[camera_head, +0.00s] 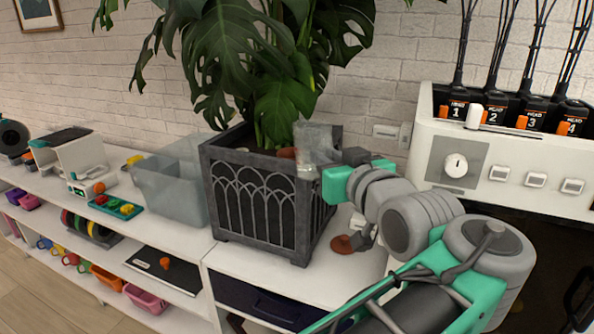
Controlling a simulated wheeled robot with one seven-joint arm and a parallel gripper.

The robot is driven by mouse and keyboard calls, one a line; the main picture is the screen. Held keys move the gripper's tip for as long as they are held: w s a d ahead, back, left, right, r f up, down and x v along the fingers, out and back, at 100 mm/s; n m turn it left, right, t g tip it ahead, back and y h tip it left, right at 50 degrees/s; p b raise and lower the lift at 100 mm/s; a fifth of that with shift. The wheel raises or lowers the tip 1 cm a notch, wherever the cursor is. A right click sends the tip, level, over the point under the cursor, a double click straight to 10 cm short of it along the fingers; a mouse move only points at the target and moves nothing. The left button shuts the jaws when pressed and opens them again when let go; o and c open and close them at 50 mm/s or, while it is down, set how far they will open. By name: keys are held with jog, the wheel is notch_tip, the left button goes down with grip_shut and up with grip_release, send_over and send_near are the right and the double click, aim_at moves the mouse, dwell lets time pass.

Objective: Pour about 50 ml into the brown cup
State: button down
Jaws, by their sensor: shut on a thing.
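My gripper (330,172) is shut on a clear, see-through vessel (316,140), held up in front of the right side of the planter. Its fingers are largely hidden, and I cannot tell how much liquid the vessel holds. A reddish-brown round thing (342,244) sits on the white shelf top below my gripper, partly hidden by my arm. It may be the brown cup, but its shape is unclear. Another small brown patch (287,153) shows at the planter's rim, left of the vessel; I cannot tell what it is.
A dark grey planter (250,200) with a large leafy plant (235,60) stands beside my gripper. A translucent bin (172,190) is left of it. A white machine with a dial (480,160) stands at the right. The free shelf top in front of the machine is narrow.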

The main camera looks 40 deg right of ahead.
jog(key=shift+s+f+t+b, duration=0.2)
jog(key=shift+f+t+b, duration=0.2)
jog(key=shift+f+b, duration=0.45)
jog(key=shift+a+r+b, duration=0.1)
jog(key=shift+r+b, duration=0.1)
jog(key=shift+b, duration=0.4)
jog(key=shift+s+r, duration=0.1)
jog(key=shift+r, duration=0.1)
dwell(1.2)
